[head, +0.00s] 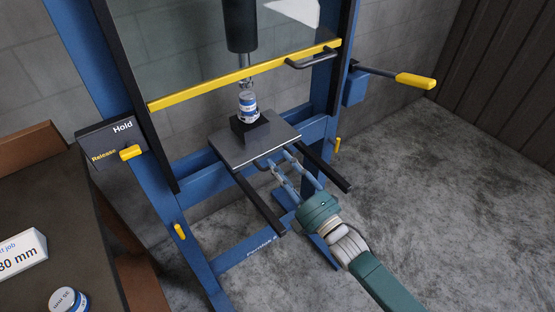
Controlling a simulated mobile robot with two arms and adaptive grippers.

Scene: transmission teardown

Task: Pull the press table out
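The press table (244,151) is a flat grey plate on two dark rails inside the blue press frame, with the rails reaching out toward me. A dark handle (261,164) is on its front edge. My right gripper (280,160) reaches in from the lower right, its two fingertips at this handle. The fingers are apart; whether they touch the handle is hard to tell. On the plate is a dark block (250,131) with a white and blue labelled cylinder (248,107) on it, under the press ram (239,25). My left gripper is not in view.
A Hold/Release panel with a yellow lever (130,153) is at left; a yellow-handled lever (414,81) sticks out right. A brown bench (50,190) is at left. Floor at right is clear.

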